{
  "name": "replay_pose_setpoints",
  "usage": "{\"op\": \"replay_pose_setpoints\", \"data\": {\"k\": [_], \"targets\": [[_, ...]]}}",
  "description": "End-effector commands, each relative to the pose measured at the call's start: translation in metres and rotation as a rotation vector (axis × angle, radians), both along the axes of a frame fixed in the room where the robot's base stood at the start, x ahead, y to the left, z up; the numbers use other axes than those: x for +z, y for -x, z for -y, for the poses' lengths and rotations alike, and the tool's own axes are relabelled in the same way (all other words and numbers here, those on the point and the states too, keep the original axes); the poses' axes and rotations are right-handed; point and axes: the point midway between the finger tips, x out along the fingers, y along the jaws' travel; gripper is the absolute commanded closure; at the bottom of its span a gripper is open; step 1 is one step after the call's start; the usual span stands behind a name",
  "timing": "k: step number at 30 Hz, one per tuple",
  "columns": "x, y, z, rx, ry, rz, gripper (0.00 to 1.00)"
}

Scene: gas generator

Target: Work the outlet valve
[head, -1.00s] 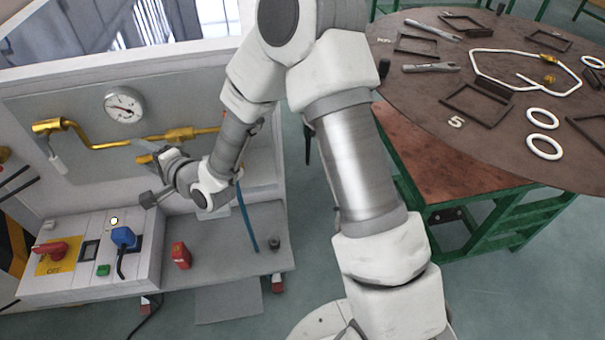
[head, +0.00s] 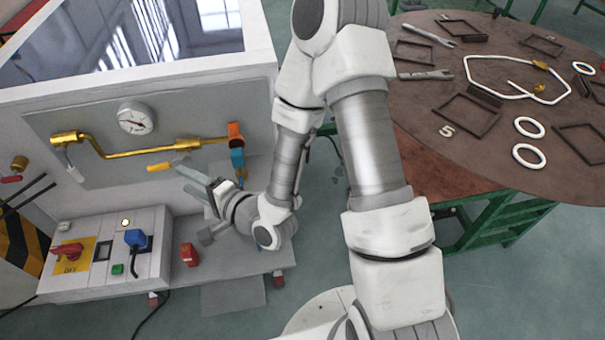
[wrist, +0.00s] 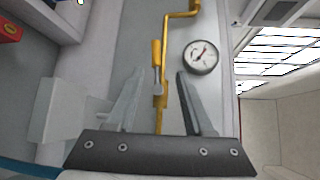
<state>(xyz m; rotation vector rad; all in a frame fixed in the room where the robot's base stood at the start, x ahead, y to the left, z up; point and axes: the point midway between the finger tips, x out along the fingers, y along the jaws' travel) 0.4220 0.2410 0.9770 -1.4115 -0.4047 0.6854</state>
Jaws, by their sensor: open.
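A brass pipe (head: 110,152) runs across the grey panel, with a round white-faced gauge (head: 135,120) above it. A valve lever with a yellow grip (head: 160,167) sits below the pipe; its yellow grip also shows in the wrist view (wrist: 156,54). An orange fitting (head: 236,131) and a blue part stand at the pipe's right end. Which part is the outlet valve is not labelled. My gripper (head: 186,179) is open and empty, just right of the yellow grip. In the wrist view, the lever lies between the lines of my open fingers (wrist: 160,76), apparently untouched.
A control box with a red switch (head: 68,251) and a blue plug (head: 136,238) stands below left. A red block (head: 189,255) sits on the shelf. A round brown table (head: 470,150) with wrenches and frames is at right.

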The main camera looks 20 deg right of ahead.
Motion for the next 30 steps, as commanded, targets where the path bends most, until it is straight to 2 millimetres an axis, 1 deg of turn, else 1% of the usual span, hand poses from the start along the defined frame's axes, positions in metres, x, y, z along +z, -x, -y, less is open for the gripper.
{"op": "replay_pose_setpoints", "data": {"k": [1,15,23,30], "targets": [[0.006,0.002,0.001,0.001,0.000,-0.004,0.48],[0.007,0.018,0.013,0.000,0.002,-0.004,0.48],[0.007,0.005,0.019,0.042,0.181,0.046,0.48],[0.012,-0.008,0.031,0.076,0.364,0.080,0.48]]}}
